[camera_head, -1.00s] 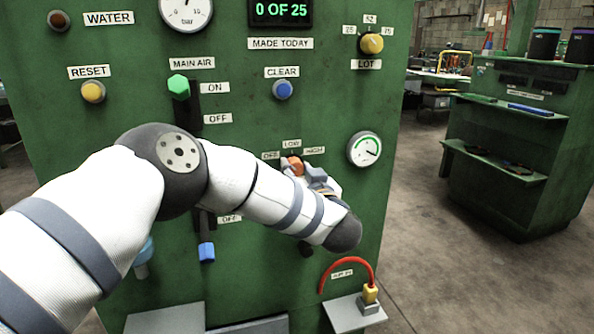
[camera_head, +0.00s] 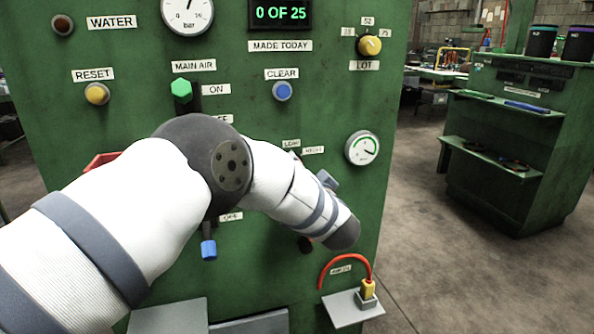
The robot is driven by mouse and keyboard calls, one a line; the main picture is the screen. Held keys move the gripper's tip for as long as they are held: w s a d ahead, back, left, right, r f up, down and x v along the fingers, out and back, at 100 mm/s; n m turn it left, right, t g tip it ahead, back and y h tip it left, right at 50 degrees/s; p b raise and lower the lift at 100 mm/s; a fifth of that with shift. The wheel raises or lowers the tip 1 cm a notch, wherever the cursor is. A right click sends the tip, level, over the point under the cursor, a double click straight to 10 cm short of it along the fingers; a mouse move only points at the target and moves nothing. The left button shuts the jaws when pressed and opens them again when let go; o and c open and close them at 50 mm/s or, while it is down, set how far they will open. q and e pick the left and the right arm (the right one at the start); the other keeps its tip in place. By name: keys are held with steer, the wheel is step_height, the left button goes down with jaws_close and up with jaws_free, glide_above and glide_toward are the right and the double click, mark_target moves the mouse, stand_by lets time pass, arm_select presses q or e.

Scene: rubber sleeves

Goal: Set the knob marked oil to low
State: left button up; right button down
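My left arm (camera_head: 225,165) reaches in from the left across the green panel (camera_head: 315,105). Only a blue-grey part of my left gripper (camera_head: 328,180) shows behind the forearm, near the panel; its fingertips are hidden. The LOW label (camera_head: 291,143) and the HIGH label (camera_head: 313,150) show just above the forearm. The orange knob below them is hidden behind my arm, so its setting and any contact with the gripper cannot be seen. No oil marking is readable. My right gripper is out of view.
A small dial gauge (camera_head: 362,148) sits right of the labels. A blue CLEAR button (camera_head: 282,91) and yellow LOT knob (camera_head: 370,45) are above. A red cable (camera_head: 345,257) runs to a yellow plug (camera_head: 368,288) on a small shelf. A blue-tipped lever (camera_head: 208,249) hangs below my arm.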

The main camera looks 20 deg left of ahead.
arm_select(q)
steer(key=shift+m, duration=0.3)
stand_by(0.4)
steer(key=o, duration=1.2)
steer(key=shift+a, duration=0.1)
steer(key=shift+c, duration=0.2)
steer(key=v, duration=1.2)
